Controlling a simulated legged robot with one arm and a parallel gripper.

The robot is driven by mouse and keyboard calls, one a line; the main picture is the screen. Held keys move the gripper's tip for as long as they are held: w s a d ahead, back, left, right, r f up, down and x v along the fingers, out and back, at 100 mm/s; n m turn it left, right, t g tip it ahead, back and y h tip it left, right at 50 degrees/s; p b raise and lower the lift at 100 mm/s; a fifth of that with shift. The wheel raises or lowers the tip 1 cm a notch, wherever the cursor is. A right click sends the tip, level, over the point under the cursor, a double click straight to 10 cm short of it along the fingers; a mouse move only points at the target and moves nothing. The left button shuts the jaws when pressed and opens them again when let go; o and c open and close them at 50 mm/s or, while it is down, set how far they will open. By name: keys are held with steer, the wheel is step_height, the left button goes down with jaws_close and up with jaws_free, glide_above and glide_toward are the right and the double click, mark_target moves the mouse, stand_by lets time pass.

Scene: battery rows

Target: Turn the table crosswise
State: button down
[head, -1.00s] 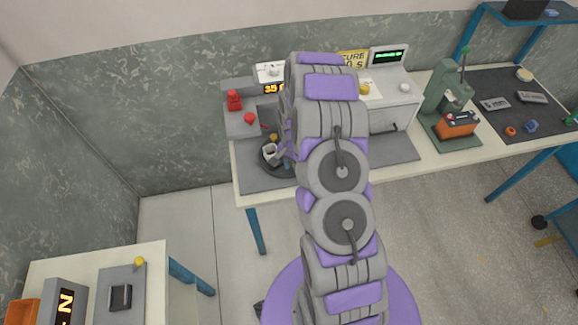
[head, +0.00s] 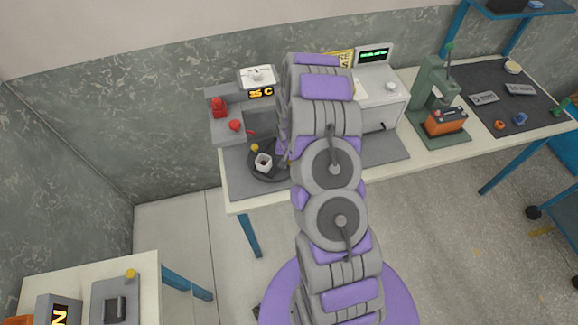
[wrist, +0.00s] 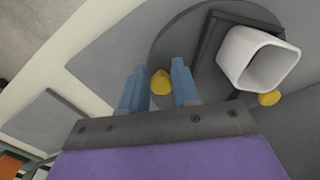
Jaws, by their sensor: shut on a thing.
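The turntable (head: 262,176) is a dark round disc on the grey mat of the bench. A white square-mouthed cup (head: 263,163) sits in a dark square holder on it. A yellow knob (head: 254,147) shows at the disc's far left rim. In the wrist view, my gripper (wrist: 158,76) has its blue fingers on either side of a yellow knob (wrist: 161,84) at the rim of the disc (wrist: 180,40). A second yellow knob (wrist: 268,98) lies beyond the white cup (wrist: 262,60). My arm hides part of the disc in the head view.
A grey unit with red knobs (head: 219,107) and a lit display (head: 261,93) stands behind the disc. A white machine (head: 376,100) and a green press (head: 433,95) are to the right. A smaller table (head: 145,285) is at lower left, with open floor between.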

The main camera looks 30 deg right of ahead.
steer(key=shift+w+a+r+n+t, duration=0.1)
steer(key=shift+w+r+n+t, duration=0.25)
steer(key=shift+w, duration=0.35)
steer(key=shift+a+r+n, duration=0.1)
steer(key=shift+a+n, duration=0.15)
steer(key=shift+a, duration=0.45)
steer(key=shift+d, duration=0.75)
steer(key=c, duration=1.2)
jaws_free()
steer(key=shift+a, duration=0.2)
steer(key=shift+o, duration=0.5)
steer(key=shift+a+f, duration=0.25)
steer(key=shift+a, duration=0.15)
steer(key=shift+o, duration=1.1)
steer(key=shift+a, duration=0.6)
steer(key=shift+s+d+f, duration=0.1)
steer(key=shift+s+d, duration=0.1)
steer(key=shift+d, duration=0.45)
steer(key=shift+c, duration=1.2)
steer(key=shift+s+d+f, duration=0.1)
steer(key=shift+d, duration=0.25)
steer(key=shift+s+a, duration=0.1)
steer(key=shift+a, duration=0.45)
steer(key=shift+d+r, duration=0.25)
steer(key=shift+r, duration=0.2)
step_height(320, 180, up, 16)
steer(key=p, duration=0.1)
steer(key=shift+s+a+r, duration=0.15)
steer(key=shift+a, duration=0.1)
